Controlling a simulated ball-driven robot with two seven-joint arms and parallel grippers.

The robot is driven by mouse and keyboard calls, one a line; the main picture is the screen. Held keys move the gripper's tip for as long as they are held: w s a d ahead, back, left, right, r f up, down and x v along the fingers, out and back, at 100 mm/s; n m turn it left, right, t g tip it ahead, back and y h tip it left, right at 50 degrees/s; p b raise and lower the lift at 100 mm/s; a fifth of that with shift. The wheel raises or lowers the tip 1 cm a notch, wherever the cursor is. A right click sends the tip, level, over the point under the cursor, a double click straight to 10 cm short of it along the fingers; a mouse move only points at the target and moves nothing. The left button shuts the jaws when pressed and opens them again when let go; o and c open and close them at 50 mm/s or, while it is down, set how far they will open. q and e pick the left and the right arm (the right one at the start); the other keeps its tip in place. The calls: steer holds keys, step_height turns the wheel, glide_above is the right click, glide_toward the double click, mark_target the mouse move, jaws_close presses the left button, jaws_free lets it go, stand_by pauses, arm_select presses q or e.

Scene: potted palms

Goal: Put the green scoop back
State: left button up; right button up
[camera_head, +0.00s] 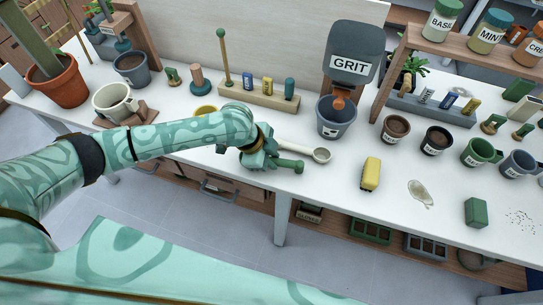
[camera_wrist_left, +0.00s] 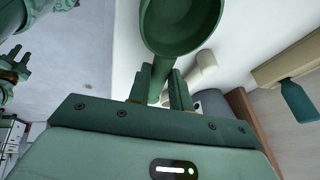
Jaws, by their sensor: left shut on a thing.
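My left gripper (camera_head: 268,160) is shut on the green scoop (camera_head: 289,165), just above the front of the white table. A wooden rack (camera_head: 232,97) behind the gripper holds a tall green-topped stick and several coloured tools.
A cream scoop (camera_head: 321,155) lies right beside the gripper. A grey pot (camera_head: 336,118) stands under the GRIT dispenser (camera_head: 349,64). A white cup (camera_head: 113,103) stands left.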

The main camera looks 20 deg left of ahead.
arm_select(q)
steer(key=shift+f, duration=0.2)
steer(key=o, duration=1)
steer(key=p+v, duration=0.5)
steer(key=v, duration=1.1)
